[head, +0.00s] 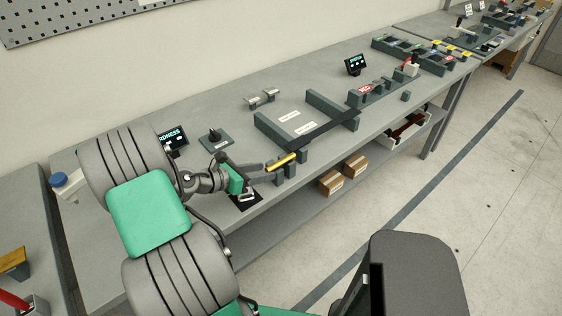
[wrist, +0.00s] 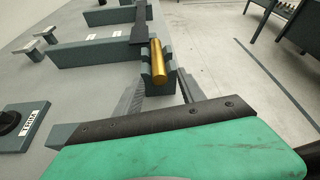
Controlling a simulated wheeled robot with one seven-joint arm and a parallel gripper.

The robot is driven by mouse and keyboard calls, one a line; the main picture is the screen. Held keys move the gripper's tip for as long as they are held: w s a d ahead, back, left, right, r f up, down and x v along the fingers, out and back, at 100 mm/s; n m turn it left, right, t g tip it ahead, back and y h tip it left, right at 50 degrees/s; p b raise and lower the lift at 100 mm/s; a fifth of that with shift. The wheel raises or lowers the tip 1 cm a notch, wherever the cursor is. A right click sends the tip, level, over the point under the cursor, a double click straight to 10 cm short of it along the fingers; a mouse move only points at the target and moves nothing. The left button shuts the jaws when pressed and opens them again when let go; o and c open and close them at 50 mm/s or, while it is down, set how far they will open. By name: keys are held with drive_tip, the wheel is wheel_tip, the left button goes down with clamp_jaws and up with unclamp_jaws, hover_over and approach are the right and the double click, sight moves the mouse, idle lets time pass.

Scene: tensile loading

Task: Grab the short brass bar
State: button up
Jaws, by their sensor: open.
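The short brass bar (head: 283,161) is a gold-coloured rod lying across grey notched supports (head: 291,171) near the front edge of the bench. In the wrist view the bar (wrist: 158,62) points away from me, with its near end towards my gripper (wrist: 160,98). The jaws are apart, one finger on each side of the line of the bar, and nothing is between them. In the head view my gripper (head: 262,168) is just left of the bar's left end. Whether a finger touches the supports I cannot tell.
A grey-walled bay with labels (head: 297,122) lies behind the bar. A small plate with a black knob (head: 215,139) stands left of it, and two light metal pieces (head: 261,97) stand farther back. The bench's front edge is close, with cardboard boxes (head: 331,182) on the shelf below.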

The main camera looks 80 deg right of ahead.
drive_tip(key=shift+c, duration=0.5)
clamp_jaws()
idle(0.9)
